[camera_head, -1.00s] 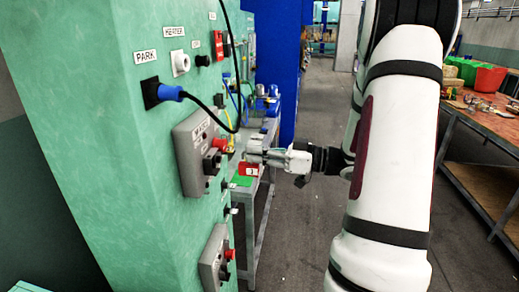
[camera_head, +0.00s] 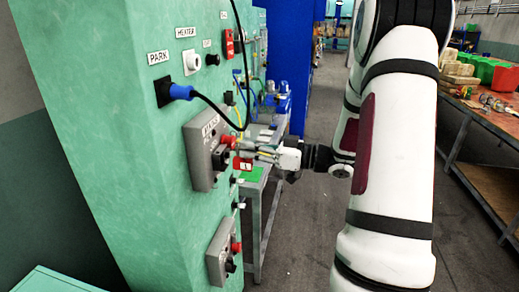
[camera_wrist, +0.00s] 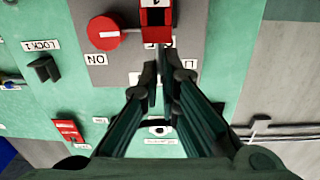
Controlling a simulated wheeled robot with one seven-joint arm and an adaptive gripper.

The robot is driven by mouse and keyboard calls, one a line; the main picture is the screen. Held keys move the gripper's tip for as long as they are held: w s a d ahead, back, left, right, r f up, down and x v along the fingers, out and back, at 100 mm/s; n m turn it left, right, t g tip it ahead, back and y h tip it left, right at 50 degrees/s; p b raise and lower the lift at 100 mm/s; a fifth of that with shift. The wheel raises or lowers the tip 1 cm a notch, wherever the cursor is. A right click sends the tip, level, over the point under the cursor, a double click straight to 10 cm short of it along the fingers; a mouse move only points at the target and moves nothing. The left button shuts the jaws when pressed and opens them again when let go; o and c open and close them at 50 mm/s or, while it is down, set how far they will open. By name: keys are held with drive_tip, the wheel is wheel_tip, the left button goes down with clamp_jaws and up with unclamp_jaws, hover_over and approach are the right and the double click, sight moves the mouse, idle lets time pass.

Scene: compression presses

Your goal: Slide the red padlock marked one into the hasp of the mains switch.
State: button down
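The mains switch is a grey box (camera_head: 203,172) on the green panel, with a red knob (camera_head: 229,141) and a black fitting (camera_head: 221,157). In the wrist view its grey plate (camera_wrist: 98,72) and red knob (camera_wrist: 103,33) show at the top. The red padlock marked 1 (camera_head: 243,164) is at my fingertips, just right of the switch; it also shows at the top of the wrist view (camera_wrist: 157,17). My gripper (camera_head: 257,152) appears shut on it. The hasp's opening and the padlock's shackle are too small to make out, so I cannot tell whether they touch.
A blue plug (camera_head: 180,92) sits in the PARK socket, and its black cable hangs above the switch. A second grey switch box (camera_head: 219,254) is below. A narrow table (camera_head: 257,190) stands behind my gripper. A workbench (camera_head: 490,125) with bins is at right.

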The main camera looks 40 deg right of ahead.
sight(237, 147)
drive_tip(key=shift+x, duration=1.05)
drive_tip(key=shift+s+r+p, duration=0.1)
drive_tip(key=shift+p, duration=1.4)
idle(1.4)
drive_tip(key=shift+x, duration=1.9)
drive_tip(key=c, duration=1.7)
unclamp_jaws()
drive_tip(key=shift+a, duration=0.1)
drive_tip(key=shift+s, duration=0.1)
drive_tip(key=v, duration=1.2)
